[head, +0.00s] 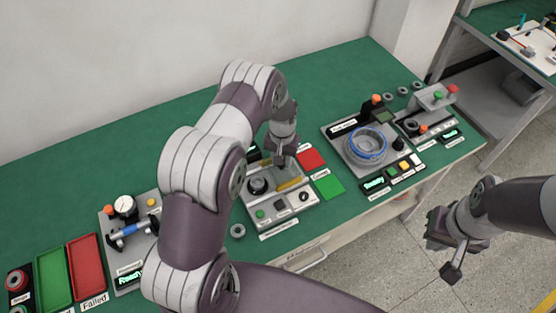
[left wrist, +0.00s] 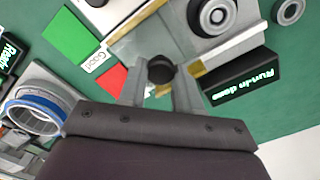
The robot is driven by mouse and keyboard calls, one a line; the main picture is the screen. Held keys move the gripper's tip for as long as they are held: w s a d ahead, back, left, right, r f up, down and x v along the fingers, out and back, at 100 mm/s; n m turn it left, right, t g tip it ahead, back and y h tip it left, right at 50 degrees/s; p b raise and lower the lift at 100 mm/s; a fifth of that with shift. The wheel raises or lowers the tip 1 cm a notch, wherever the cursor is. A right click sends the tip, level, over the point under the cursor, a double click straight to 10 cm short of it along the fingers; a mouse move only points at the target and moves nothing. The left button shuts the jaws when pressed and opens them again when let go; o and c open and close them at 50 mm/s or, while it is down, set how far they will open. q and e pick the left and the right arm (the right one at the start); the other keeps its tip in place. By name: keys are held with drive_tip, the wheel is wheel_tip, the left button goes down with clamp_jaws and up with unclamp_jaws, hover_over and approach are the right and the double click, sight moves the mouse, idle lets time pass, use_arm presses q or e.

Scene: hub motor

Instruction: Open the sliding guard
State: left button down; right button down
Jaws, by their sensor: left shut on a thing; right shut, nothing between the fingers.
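The run-in station (head: 250,214) stands on the green bench, with a dark round hub motor (head: 258,186) in it. In the left wrist view the motor (left wrist: 218,14) sits to the right of a grey panel (left wrist: 150,45) with yellow edge strips, seemingly the sliding guard. A yellow strip (head: 288,185) also shows in the head view. My left gripper (head: 282,160) reaches down at the station's back right. Its fingers (left wrist: 160,85) are shut on a black round knob (left wrist: 161,69) by the guard. How far the guard stands open is unclear. My right gripper (head: 453,270) is shut and empty over the floor.
A display (left wrist: 242,77) reads "Run-in done". Red (head: 312,159) and green (head: 329,188) pads lie right of the station. Further right is a fixture with a blue ring (head: 367,142). Red (head: 87,268) and green (head: 53,278) trays and a gauge fixture (head: 124,206) stand left.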

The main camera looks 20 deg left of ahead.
use_arm(q)
drive_tip(key=c, duration=1)
unclamp_jaws()
drive_tip(key=shift+w+r, duration=0.1)
drive_tip(key=shift+r, duration=0.1)
drive_tip(key=shift+o, duration=1.1)
drive_tip(key=shift+d, duration=0.1)
drive_tip(key=shift+r, duration=0.25)
wheel_tip(320, 180, up, 12)
drive_tip(key=b, duration=0.3)
drive_tip(key=shift+s+r, duration=0.15)
drive_tip(key=shift+s, duration=0.05)
